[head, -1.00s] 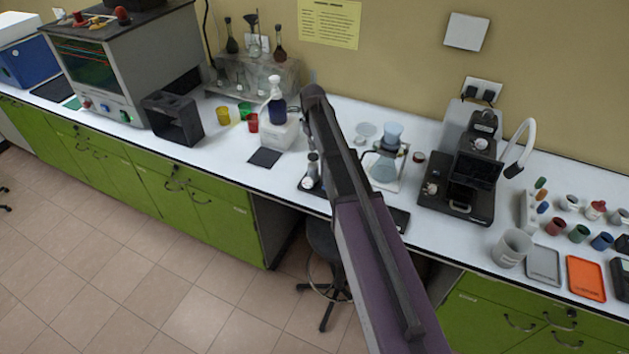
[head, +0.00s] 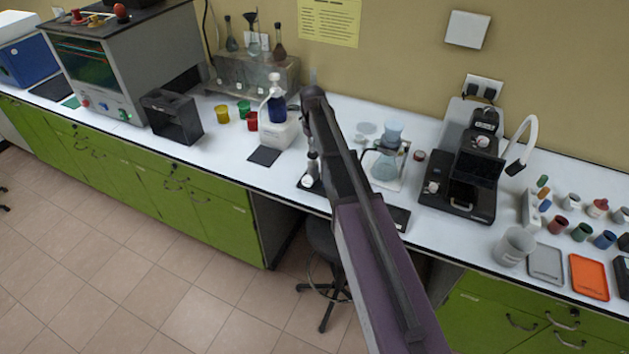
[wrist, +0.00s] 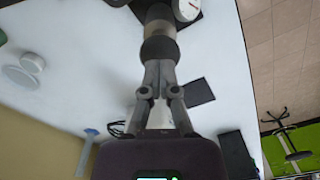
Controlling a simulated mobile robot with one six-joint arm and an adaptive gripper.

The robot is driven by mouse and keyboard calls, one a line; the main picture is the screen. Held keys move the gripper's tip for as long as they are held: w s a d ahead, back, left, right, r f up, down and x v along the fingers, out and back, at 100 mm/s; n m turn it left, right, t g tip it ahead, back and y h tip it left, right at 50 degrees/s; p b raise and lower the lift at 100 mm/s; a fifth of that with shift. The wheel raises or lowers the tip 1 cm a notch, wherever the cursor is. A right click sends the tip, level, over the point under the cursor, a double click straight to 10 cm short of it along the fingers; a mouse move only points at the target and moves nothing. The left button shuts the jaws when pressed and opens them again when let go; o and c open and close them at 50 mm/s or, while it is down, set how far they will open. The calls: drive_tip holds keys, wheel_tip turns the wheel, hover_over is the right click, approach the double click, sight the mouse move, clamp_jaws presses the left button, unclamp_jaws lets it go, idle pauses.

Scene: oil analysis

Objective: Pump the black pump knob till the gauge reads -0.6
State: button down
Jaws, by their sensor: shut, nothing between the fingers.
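My gripper (wrist: 160,68) is shut, with its two fingertips together and empty. In the wrist view its tips are right at the black pump knob (wrist: 160,48); I cannot tell whether they touch it. The knob tops a grey cylindrical pump body (wrist: 158,24), which stands upright and is partly seen beyond the knob. The round white gauge (wrist: 187,9) is at the top edge of the wrist view, cut off, with its reading too small to make out. In the head view the gauge (head: 306,182) shows left of my arm, and the arm hides the gripper.
A glass flask with a blue funnel (head: 386,160) stands to the right, close to my arm. A black microscope-like device (head: 465,175) is farther right. A dark square mat (head: 264,156) lies on the white bench.

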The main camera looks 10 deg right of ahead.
sight(313, 154)
drive_tip(key=shift+f+b, duration=1.6)
drive_tip(key=shift+f, duration=0.1)
drive_tip(key=shift+r+p, duration=2.5)
drive_tip(key=shift+f, duration=0.2)
drive_tip(key=shift+f+b, duration=2.2)
drive_tip(key=shift+b, duration=0.2)
drive_tip(key=shift+r, duration=0.1)
drive_tip(key=shift+r+p, duration=2.3)
drive_tip(key=shift+p, duration=0.1)
drive_tip(key=shift+f, duration=0.15)
